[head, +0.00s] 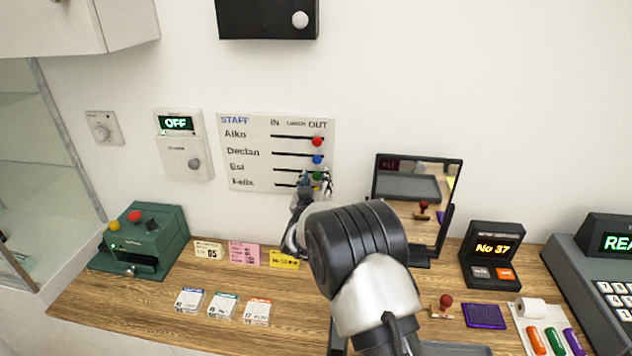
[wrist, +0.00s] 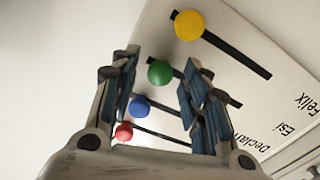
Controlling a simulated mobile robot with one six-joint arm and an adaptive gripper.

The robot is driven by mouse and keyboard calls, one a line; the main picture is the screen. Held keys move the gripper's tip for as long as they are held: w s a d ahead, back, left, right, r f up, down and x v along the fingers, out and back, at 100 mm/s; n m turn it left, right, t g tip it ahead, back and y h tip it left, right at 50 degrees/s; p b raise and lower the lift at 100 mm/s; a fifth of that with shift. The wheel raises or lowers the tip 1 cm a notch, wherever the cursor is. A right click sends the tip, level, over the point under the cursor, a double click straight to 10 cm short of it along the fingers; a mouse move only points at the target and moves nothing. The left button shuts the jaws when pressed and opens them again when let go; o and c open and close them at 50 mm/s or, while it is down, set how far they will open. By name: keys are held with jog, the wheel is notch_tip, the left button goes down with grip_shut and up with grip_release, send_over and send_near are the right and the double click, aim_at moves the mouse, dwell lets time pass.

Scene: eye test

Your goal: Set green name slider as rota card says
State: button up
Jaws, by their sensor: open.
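The white STAFF board (head: 262,128) hangs on the wall with rows Aiko, Declan, Esi and Felix and headings IN, LUNCH and OUT. The green knob (head: 317,176) is in the Esi row at the OUT end, partly covered by my gripper (head: 316,183). In the wrist view, my gripper (wrist: 160,68) is open, with the green knob (wrist: 160,72) showing between its fingertips. I cannot tell whether they touch it. The red knob (head: 317,141) and blue knob (head: 317,159) are at OUT. The yellow knob (wrist: 188,25) shows in the wrist view. I cannot tell which card is the rota card.
Below the board stand a pink card (head: 244,254), a yellow card (head: 284,260) and a card with 05 (head: 208,250), their small print unreadable. A mirror (head: 452,196) stands right of the gripper. A green machine (head: 140,240) is at left.

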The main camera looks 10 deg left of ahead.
jog(key=shift+w, duration=0.2)
jog(key=shift+c, duration=0.4)
grip_shut()
dwell(0.3)
